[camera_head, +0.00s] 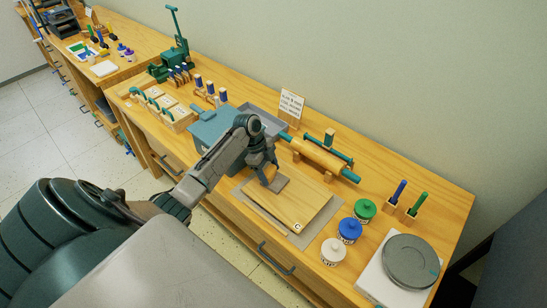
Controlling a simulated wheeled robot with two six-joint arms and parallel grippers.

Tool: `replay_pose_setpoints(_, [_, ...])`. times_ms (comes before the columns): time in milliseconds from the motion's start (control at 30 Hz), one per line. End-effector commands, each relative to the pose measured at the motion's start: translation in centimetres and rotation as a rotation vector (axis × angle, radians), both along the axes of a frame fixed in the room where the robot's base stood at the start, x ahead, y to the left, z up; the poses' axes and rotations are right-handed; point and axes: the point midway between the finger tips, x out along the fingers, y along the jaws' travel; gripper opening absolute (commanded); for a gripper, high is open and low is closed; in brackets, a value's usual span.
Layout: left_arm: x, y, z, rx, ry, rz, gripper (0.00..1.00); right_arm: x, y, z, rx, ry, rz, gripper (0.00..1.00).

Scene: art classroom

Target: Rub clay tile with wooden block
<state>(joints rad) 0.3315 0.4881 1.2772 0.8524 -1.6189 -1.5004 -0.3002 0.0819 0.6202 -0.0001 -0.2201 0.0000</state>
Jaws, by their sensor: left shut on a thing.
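The clay tile (281,185) looks like a small, flat grey-brown slab. It lies on the upper-left part of a wooden board (300,207) marked "C". My left gripper (264,171) points down at the tile's upper-left side, close to or at its surface. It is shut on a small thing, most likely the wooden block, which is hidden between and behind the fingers. I cannot tell whether that block touches the tile. My right gripper is not in view.
The board rests on a grey mat (243,193). Green, blue and white jars (349,231) stand to its right, beside a grey turntable (411,262). A rolling pin (318,157) lies behind. A blue-grey box (214,135) stands to the left.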

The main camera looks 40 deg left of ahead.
Motion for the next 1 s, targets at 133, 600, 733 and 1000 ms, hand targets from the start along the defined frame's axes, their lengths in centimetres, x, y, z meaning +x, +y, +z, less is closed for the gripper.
replay_pose_setpoints(133, [0.0, 1.4, -0.3, 0.001, 0.000, 0.000, 0.45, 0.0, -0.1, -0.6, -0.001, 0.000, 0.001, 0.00])
replay_pose_setpoints(600, [0.0, 0.4, 0.1, -0.002, 0.001, -0.002, 0.45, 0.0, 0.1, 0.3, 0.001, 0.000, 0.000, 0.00])
replay_pose_setpoints(733, [0.0, -0.8, 0.1, -0.002, 0.001, -0.002, 0.45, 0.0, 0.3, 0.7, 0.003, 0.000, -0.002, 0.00])
replay_pose_setpoints(1000, [0.0, -2.1, -0.1, -0.001, 0.001, 0.000, 0.45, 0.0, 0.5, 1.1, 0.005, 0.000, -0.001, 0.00])
